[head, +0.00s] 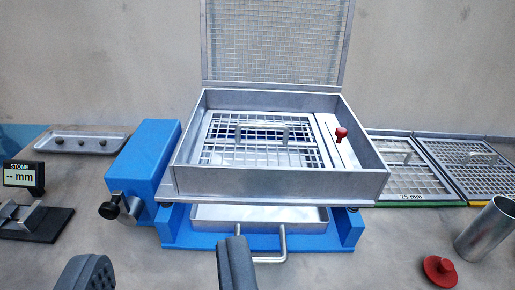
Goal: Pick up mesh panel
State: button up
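A mesh panel (222,142) with a bar handle lies inside the grey metal box of the blue sieve machine. Two more mesh panels lie on the table to the right: one with a green front edge marked "25 mm" (391,179), and a finer one with a yellow front edge (471,177). Each has a handle. My gripper (162,264) shows as two dark fingers at the bottom edge, wide apart with nothing between them. It is in front of the machine, apart from all the panels.
The sieve box (280,184) has its mesh lid (275,40) raised. A tray with a handle (260,219) sits under it. A stone gauge (24,176) and tray of stones (82,148) are at left.

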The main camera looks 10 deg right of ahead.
aim_at(202, 141)
jog(key=z, duration=0.1)
jog(key=i, duration=0.9)
jog(key=u, duration=0.1)
